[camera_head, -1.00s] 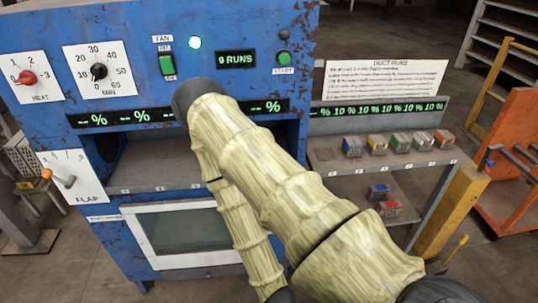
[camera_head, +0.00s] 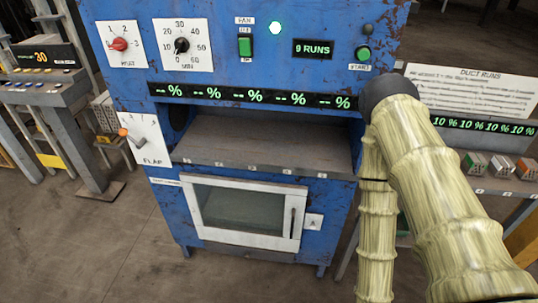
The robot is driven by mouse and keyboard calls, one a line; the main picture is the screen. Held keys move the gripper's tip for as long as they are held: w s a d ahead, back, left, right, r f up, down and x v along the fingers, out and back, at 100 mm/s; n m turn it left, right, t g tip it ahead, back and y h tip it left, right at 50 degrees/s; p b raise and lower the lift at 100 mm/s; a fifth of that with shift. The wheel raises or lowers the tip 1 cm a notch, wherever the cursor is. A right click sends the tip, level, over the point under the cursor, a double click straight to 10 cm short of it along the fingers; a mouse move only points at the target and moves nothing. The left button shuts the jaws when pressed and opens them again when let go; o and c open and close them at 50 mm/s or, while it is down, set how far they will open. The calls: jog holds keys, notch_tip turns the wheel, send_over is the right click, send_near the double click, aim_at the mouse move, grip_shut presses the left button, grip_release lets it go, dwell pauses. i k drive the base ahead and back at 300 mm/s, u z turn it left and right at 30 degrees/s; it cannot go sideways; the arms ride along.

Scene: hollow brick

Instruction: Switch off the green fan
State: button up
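The green fan switch (camera_head: 245,47) is a small rocker on the upper front of the blue machine (camera_head: 385,25). A FAN label sits above it, with small labels at its top and bottom ends. Which end is pressed in is too small to tell. My arm, in a yellowish ribbed sleeve, crosses the right side, with a black joint in front of the machine's right edge. My gripper is not seen, and nothing of mine touches the switch.
A red HEAT knob (camera_head: 119,44) and a black MIN knob (camera_head: 182,45) are left of the switch. A green START button (camera_head: 363,53) is to the right. An orange-tipped FLAP lever (camera_head: 123,132) is lower left. A shelf with small bricks (camera_head: 502,166) stands right, a grey console (camera_head: 40,92) left.

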aim_at(244, 43)
jog(key=z, duration=1.85)
jog(key=k, duration=0.9)
jog(key=u, duration=1.55)
jog(key=i, duration=0.5)
